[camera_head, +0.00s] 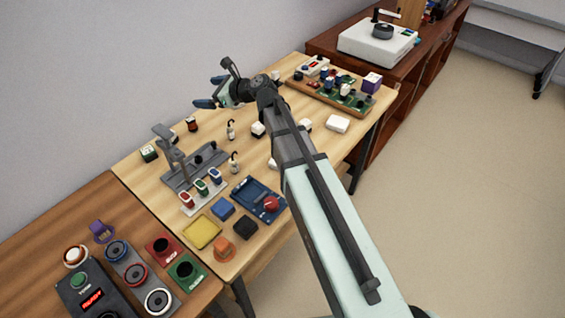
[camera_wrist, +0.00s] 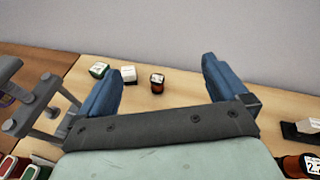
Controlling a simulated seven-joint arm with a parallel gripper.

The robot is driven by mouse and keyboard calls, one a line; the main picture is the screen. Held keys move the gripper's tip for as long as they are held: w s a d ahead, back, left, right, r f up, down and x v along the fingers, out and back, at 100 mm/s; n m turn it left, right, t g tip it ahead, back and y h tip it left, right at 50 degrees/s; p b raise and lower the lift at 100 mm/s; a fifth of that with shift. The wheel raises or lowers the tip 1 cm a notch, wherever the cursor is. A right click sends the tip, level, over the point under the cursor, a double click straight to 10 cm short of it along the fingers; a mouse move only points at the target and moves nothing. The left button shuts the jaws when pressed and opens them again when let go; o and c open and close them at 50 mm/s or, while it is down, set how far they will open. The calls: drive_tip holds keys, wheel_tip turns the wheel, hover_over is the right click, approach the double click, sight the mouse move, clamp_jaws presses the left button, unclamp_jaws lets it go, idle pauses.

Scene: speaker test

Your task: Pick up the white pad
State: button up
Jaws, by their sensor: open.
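A flat white block (camera_head: 337,123), which looks like the white pad, lies near the right edge of the light wood table, to the right of my arm. Several smaller white pieces lie around the arm, one with a dark part (camera_head: 258,130), so I cannot be sure which is meant. My gripper (camera_head: 211,92) is over the far left side of the table, well away from the flat block. In the wrist view its blue fingers (camera_wrist: 162,84) are wide apart with nothing between them. The flat block is not clearly seen there.
A grey stand (camera_head: 180,180) rises at the left of the table. Yellow (camera_head: 203,232) and blue (camera_head: 223,208) pads lie in front. A crowded wooden tray (camera_head: 330,97) is at the back. In the wrist view, small blocks (camera_wrist: 128,74) stand near the wall.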

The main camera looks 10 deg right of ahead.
drive_tip(key=s+d+r+n+g+h, duration=0.1)
drive_tip(key=s+d+r+n+h, duration=0.3)
drive_tip(key=d, duration=0.4)
drive_tip(key=s+d+f+n+g+h, duration=0.7)
drive_tip(key=s+d+f+n+h, duration=0.1)
drive_tip(key=s+d+n, duration=0.4)
drive_tip(key=shift+m, duration=0.3)
drive_tip(key=f, duration=0.7)
drive_tip(key=shift+w+d+f, duration=0.25)
drive_tip(key=shift+w, duration=0.1)
drive_tip(key=shift+w+d+f, duration=0.1)
drive_tip(key=shift+w+f, duration=0.05)
drive_tip(key=shift+f, duration=1.3)
drive_tip(key=shift+w+d+f, duration=0.1)
drive_tip(key=shift+w+f, duration=0.05)
drive_tip(key=shift+f, duration=1.25)
drive_tip(key=shift+c, duration=0.2)
drive_tip(key=c, duration=0.9)
